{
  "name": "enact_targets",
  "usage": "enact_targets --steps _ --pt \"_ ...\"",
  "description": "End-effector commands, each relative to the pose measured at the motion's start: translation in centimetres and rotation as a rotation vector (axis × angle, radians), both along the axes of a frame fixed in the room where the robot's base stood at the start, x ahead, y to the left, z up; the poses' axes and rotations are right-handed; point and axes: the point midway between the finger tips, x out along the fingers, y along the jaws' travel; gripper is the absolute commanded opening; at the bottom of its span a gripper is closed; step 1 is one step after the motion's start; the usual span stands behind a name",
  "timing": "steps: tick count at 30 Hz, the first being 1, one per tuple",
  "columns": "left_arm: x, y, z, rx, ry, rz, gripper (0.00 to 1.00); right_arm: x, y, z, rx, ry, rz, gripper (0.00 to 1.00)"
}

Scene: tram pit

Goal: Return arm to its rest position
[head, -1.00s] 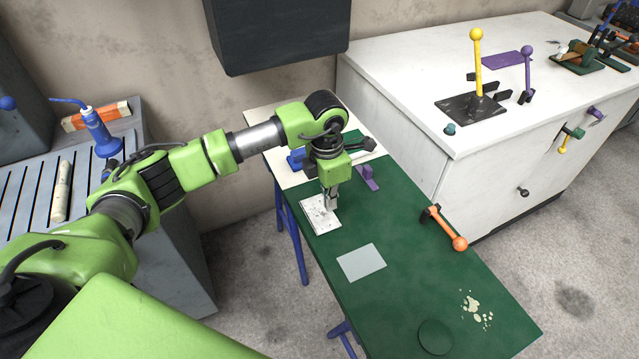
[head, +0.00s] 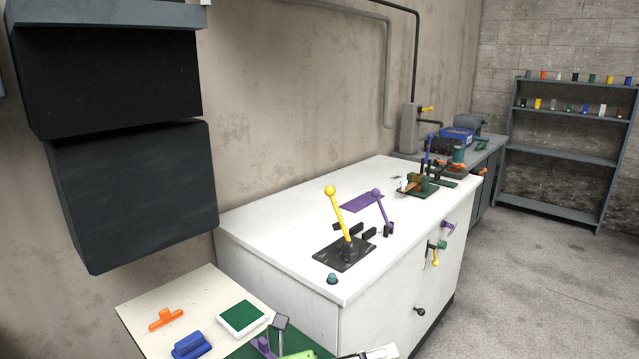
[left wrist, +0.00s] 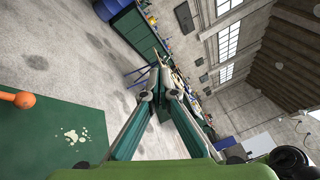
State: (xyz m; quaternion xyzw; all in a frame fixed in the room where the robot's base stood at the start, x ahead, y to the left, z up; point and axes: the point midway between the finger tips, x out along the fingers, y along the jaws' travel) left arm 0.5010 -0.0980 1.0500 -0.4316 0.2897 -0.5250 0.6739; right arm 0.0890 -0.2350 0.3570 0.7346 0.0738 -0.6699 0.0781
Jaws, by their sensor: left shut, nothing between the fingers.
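My left gripper (head: 378,352) shows only in part at the bottom edge of the head view, beside the white cabinet's front, with a bit of my green arm left of it. In the left wrist view my left gripper's (left wrist: 158,82) two dark green fingers run together and are shut, with nothing between them. The green tabletop (left wrist: 38,130) with an orange-ended handle (left wrist: 22,100) and pale spots lies at the left of that view. My right gripper is not in view.
The white cabinet (head: 290,283) carries a yellow lever (head: 339,213) and a purple lever (head: 382,205). A dark wall box (head: 135,200) hangs at left. Below it, a blue block (head: 191,346) and orange piece (head: 165,318) lie on the bench. Open floor is at right.

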Motion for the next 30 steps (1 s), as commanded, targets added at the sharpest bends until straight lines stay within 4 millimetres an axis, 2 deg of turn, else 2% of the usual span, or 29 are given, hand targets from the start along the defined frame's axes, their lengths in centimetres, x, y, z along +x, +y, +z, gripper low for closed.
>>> enact_targets --steps 1,3,6,8,11,14,15,17,20,24,27,30 --pt "0.4 0.6 1.8 -0.112 0.053 0.061 0.00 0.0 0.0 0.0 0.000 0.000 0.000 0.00" --pt "1.6 2.3 3.9 -0.258 0.128 0.154 0.00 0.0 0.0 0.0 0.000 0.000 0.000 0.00" --pt "3.5 5.6 5.6 -0.449 0.252 0.299 0.00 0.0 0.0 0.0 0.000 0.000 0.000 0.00" --pt "4.6 8.1 5.9 -0.556 0.334 0.391 0.00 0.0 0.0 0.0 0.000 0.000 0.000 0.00" --pt "6.1 12.6 4.9 -0.713 0.482 0.549 0.00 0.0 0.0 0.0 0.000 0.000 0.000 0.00" --pt "6.9 17.2 2.2 -0.846 0.644 0.717 0.00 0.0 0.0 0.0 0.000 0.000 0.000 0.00" --pt "7.0 19.0 0.8 -0.894 0.711 0.785 0.00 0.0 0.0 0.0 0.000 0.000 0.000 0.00" --pt "6.6 21.5 -1.7 -0.956 0.817 0.887 0.00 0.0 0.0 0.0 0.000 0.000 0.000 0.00" --pt "5.0 25.2 -6.5 -1.038 1.001 1.059 0.00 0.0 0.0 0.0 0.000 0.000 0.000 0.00" --pt "0.6 28.8 -13.6 -1.102 1.269 1.295 0.00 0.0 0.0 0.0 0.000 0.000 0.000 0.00" --pt "-3.8 30.3 -18.1 -1.111 1.457 1.451 0.00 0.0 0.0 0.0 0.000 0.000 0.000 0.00" --pt "-8.4 30.9 -21.6 -1.094 1.628 1.584 0.00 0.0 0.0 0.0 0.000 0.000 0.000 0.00"
